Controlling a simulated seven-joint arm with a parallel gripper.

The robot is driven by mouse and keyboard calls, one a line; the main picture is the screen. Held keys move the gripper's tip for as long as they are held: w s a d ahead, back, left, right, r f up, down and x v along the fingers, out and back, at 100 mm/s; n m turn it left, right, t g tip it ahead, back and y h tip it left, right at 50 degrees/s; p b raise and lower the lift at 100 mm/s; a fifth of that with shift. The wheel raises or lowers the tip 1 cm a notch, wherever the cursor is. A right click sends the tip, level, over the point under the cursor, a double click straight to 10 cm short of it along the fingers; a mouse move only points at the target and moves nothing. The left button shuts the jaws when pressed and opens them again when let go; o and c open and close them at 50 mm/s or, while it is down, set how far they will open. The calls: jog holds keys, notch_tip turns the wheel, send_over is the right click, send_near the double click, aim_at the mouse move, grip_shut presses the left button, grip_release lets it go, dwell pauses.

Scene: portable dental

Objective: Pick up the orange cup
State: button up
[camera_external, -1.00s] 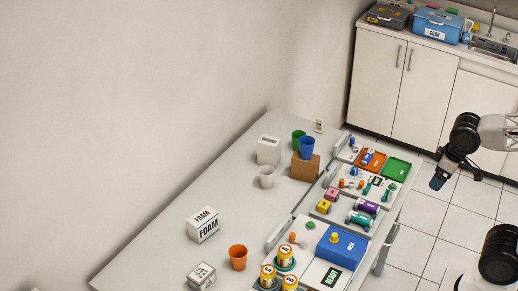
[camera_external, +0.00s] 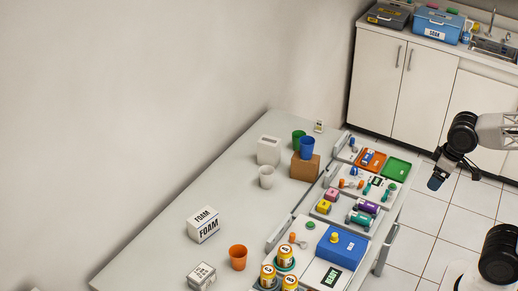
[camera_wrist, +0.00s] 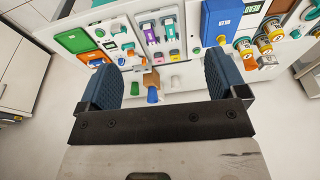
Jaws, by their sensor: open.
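The orange cup (camera_external: 238,257) stands upright on the grey table (camera_external: 160,240), left of several yellow cans. It also shows small in the wrist view (camera_wrist: 249,63), beside the right finger. My gripper (camera_external: 437,183) hangs in the air at the right, beyond the table's edge and well away from the cup. In the wrist view my gripper (camera_wrist: 160,68) has its two blue fingers wide apart with nothing held between them.
A foam box (camera_external: 204,226) and a small white box (camera_external: 202,276) stand near the cup. Yellow cans (camera_external: 285,257) and a blue box (camera_external: 342,246) stand to its right. A white cup (camera_external: 266,176) and a blue cup (camera_external: 307,147) are farther back.

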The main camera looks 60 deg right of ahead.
jog(key=w+a+f+m+g+y, duration=0.25)
jog(key=w+a+m+y, duration=0.2)
jog(key=w+a, duration=0.75)
jog(key=w+a+f+m+g+y, duration=0.3)
jog(key=w+a+y, duration=0.4)
jog(key=w, duration=0.9)
jog(key=w+a+f+m+y, duration=0.2)
jog(key=w+a+f+m, duration=0.1)
jog(key=w, duration=0.4)
jog(key=w+a+f+m+t+y, duration=0.1)
jog(key=w+a+f+m+y, duration=0.1)
jog(key=w+a+f, duration=0.4)
jog(key=w+a+f+m+y, duration=0.2)
jog(key=w+a+f+m, duration=0.2)
jog(key=w, duration=0.3)
jog(key=shift+w+a+f+y, duration=0.25)
jog(key=shift+w+a+f, duration=0.15)
jog(key=shift+a+f, duration=0.2)
jog(key=shift+r, duration=0.1)
jog(key=shift+f, duration=1.2)
